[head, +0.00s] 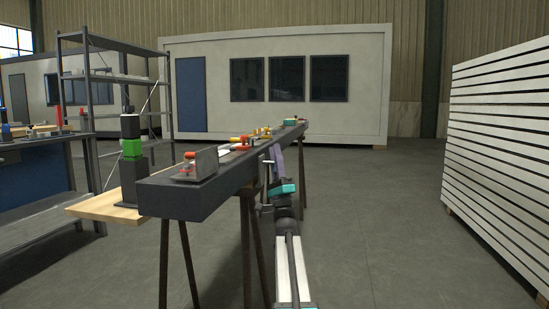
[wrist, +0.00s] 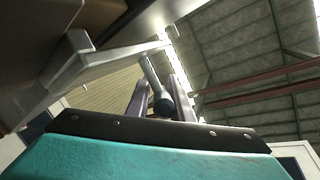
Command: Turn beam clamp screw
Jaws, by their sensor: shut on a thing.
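The dark steel beam (head: 205,196) lies across trestles and runs away from me. In the wrist view the clamp (wrist: 105,62) shows as a light grey bar under a broad surface at the upper left. Its screw (wrist: 151,77) is a thin rod that slants down to a dark round end (wrist: 163,106). My gripper (wrist: 160,93) is shut on the clamp screw, with a grey finger on either side of the dark end. The exact contact is partly hidden. In the head view my gripper (head: 277,158) is beside the beam's right side, and the clamp is too small to make out clearly.
A grey block-like item (head: 196,164) and several small red and yellow parts sit on the beam. A wooden board (head: 100,207) juts out at the left. A blue workbench (head: 35,178) and shelving stand left. A panel stack (head: 500,130) is right. Floor between is clear.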

